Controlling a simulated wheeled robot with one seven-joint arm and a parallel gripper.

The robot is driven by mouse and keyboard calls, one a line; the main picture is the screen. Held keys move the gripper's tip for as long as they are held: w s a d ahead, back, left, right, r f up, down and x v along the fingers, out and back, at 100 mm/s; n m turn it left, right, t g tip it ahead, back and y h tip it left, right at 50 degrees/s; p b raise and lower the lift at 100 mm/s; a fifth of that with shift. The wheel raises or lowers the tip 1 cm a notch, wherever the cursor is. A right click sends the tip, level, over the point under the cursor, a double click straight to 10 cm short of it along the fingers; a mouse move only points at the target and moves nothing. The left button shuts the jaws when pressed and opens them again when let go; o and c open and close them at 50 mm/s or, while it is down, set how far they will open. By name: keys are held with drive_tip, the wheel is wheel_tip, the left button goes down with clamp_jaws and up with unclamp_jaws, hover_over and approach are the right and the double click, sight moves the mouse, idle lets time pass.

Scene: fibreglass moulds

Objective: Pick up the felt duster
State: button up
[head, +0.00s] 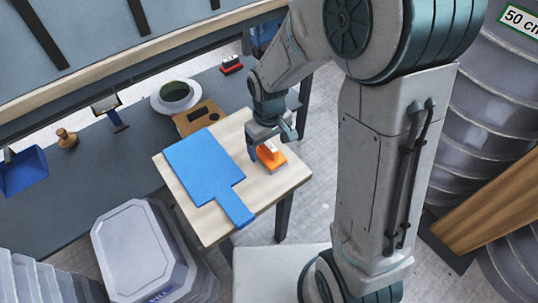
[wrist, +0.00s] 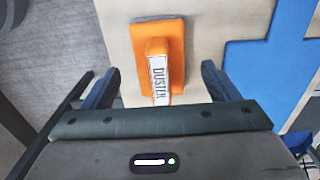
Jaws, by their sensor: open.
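The felt duster (head: 271,157) is an orange block with a raised handle, lying on a small light wooden table (head: 270,187) near its right side. My gripper (head: 269,140) is just above the duster in the head view. In the wrist view its two fingers (wrist: 160,88) are open and apart, with the lower end of the duster's handle between them. I cannot tell whether either finger touches it.
A blue paddle-shaped board (head: 203,165) lies on the table left of the duster. Behind the table are a brown box (head: 198,118), a white bowl-like item (head: 175,95) and a red-black brush (head: 231,64). A lidded grey bin (head: 140,250) stands at front left.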

wheel_tip(320, 180, down, 2)
drive_tip(key=shift+f, duration=0.1)
drive_tip(key=c, duration=1.1)
